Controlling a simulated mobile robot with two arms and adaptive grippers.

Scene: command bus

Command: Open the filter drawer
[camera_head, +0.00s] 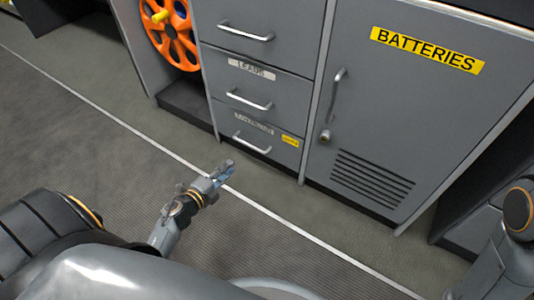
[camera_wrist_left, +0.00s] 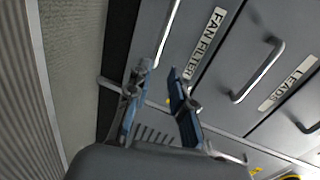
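The filter drawer (camera_head: 270,153) is the lowest of the grey drawers in the head view. It looks shut, flush with the cabinet. Its label is blurred there but reads FAN FILTER (camera_wrist_left: 205,45) in the left wrist view. Its silver bar handle (camera_head: 252,143) also shows in the left wrist view (camera_wrist_left: 168,30). My left gripper (camera_head: 228,167) is in front of the drawer, below and left of the handle in the head view, and apart from it. Its blue-grey fingers (camera_wrist_left: 160,66) are spread and empty, with the handle's end just beyond their tips. My right gripper is not in view.
The LEADS drawer (camera_head: 285,96) is directly above, with its own similar handle (camera_head: 249,99). The BATTERIES door (camera_head: 425,110) is to the right. An orange reel (camera_head: 172,35) stands in an open bay to the left. The floor (camera_head: 130,150) before the drawers is clear.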

